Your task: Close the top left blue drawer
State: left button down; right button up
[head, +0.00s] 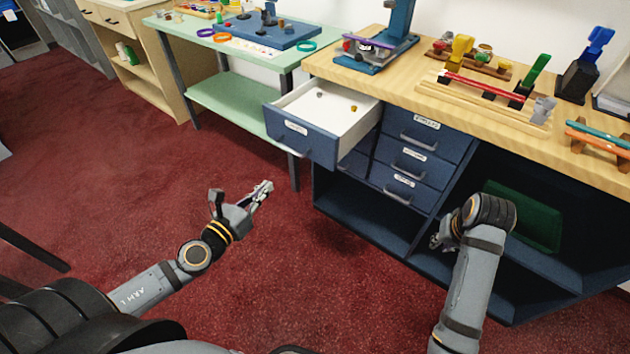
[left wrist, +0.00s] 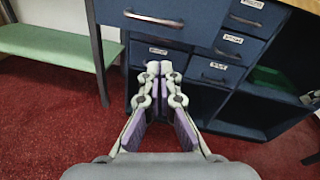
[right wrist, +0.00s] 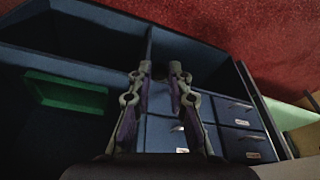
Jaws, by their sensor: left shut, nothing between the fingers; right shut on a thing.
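The top left blue drawer (head: 300,133) is pulled far out of the blue cabinet, its pale inside showing a few small items. Its front and handle also show at the top of the left wrist view (left wrist: 152,18). My left gripper (head: 264,190) is shut and empty, in front of and below the drawer, apart from it. In the left wrist view its fingertips (left wrist: 160,68) meet below the drawer front. My right gripper (head: 436,241) is at the cabinet's open lower part, right of the drawers. In the right wrist view its fingers (right wrist: 160,70) straddle the edge of an upright blue divider (right wrist: 151,42).
Closed blue drawers (head: 412,160) fill the column to the right. A green bin (head: 525,215) sits in the open right bay. The wooden counter (head: 400,75) above bears tools and racks. A green table (head: 180,35) stands at left. Red carpet before the cabinet is clear.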

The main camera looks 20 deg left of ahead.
pick_arm(q)
jog(key=s+d+r+m+h, duration=0.2)
jog(key=d+r+m, duration=0.1)
jog(key=d+m, duration=0.15)
jog(key=p, duration=0.2)
send_near(322, 152)
jog(key=shift+n, duration=0.35)
jog(key=x, duration=0.7)
jog(key=shift+p, duration=0.35)
